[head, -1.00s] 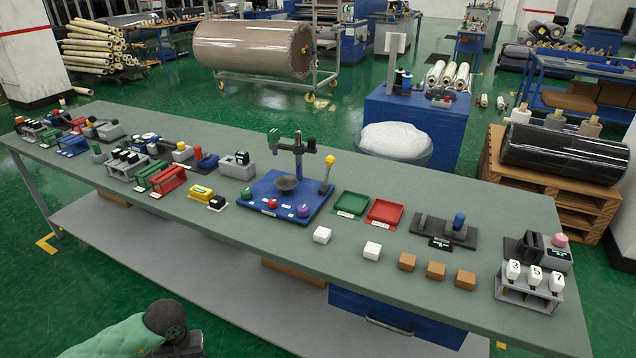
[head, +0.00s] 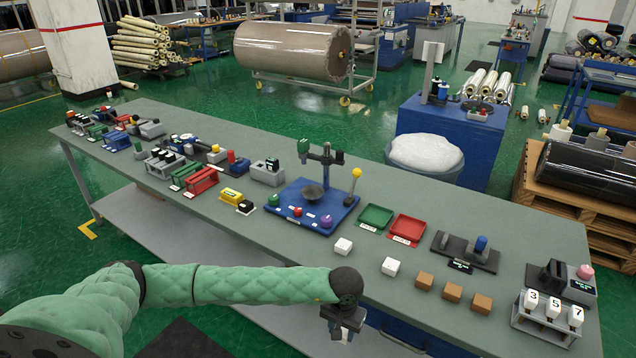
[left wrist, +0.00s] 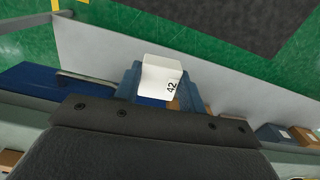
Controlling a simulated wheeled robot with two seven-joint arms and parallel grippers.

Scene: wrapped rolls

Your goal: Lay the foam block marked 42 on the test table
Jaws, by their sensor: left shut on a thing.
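My left gripper (head: 345,328) hangs low at the front edge of the long grey-green table (head: 150,205), below the two white blocks. The left wrist view shows its blue fingers shut on a white foam block (left wrist: 158,78) marked 42. In the head view the gripper mostly hides that block. A blue rig (head: 285,205) with a post and a small round dark dish (head: 312,194) stands mid-table, up and left of the gripper; the dish is empty. I cannot tell from any label which part is called the test table. My right gripper is not in view.
Two white blocks (head: 343,246) (head: 390,267) and three brown blocks (head: 452,293) line the front of the table. Green (head: 376,217) and red (head: 407,229) trays lie behind them. A yellow-knobbed lever (head: 355,178) stands at the rig's right. A numbered rack (head: 545,318) stands far right.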

